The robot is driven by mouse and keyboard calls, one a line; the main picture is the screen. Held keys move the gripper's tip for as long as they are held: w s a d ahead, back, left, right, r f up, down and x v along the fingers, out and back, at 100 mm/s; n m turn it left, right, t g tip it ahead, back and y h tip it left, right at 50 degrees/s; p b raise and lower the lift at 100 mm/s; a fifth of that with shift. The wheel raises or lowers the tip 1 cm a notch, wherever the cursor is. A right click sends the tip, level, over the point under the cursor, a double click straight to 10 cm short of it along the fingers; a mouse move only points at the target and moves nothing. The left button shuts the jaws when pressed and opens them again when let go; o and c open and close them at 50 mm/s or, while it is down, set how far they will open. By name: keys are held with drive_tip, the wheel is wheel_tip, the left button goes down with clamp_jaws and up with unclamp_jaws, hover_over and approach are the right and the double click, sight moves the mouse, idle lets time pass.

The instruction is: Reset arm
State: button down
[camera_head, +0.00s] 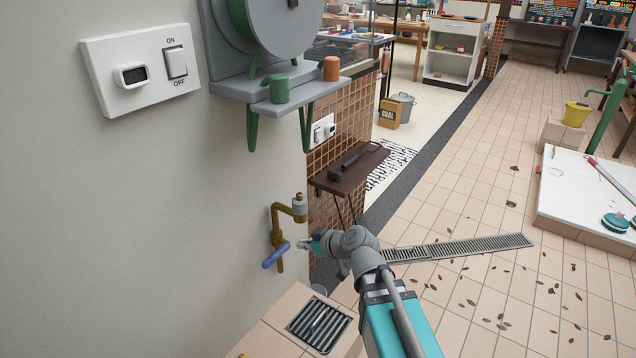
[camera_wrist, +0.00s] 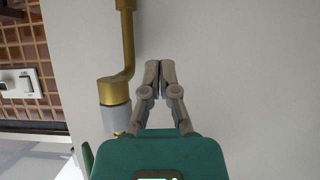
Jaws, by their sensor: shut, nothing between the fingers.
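My gripper (camera_head: 305,244) is in front of the white wall, just right of a brass tap with a blue lever handle (camera_head: 275,255). In the wrist view, my gripper (camera_wrist: 153,66) is shut with its fingertips together and nothing between them. The brass tap pipe (camera_wrist: 128,45) is left of the fingers in that view, with a grey collar at its end. In the head view the tap (camera_head: 284,212) is fixed to the wall. I cannot tell whether the gripper touches the tap.
A floor drain grate (camera_head: 321,325) is set in a tiled ledge below the tap. A grey shelf (camera_head: 277,103) with green and orange cups is on the wall above. A dark wooden shelf (camera_head: 350,171) stands behind. The tiled floor at right is mostly open, with scattered leaves.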

drive_tip(key=s+d+f+m+g+h, duration=0.2)
drive_tip(key=s+d+f+m+h, duration=0.15)
drive_tip(key=d, duration=0.55)
drive_tip(key=s+d+f+m+g+h, duration=0.25)
drive_tip(key=d+m, duration=0.25)
drive_tip(key=d, duration=0.3)
drive_tip(key=s+d+f+m+g+h, duration=0.2)
drive_tip(key=s+d+f+m+h, duration=0.15)
drive_tip(key=d, duration=0.55)
wheel_tip(320, 180, up, 33)
drive_tip(key=p, duration=3.3)
drive_tip(key=shift+w+h, duration=0.35)
drive_tip(key=shift+a, duration=0.1)
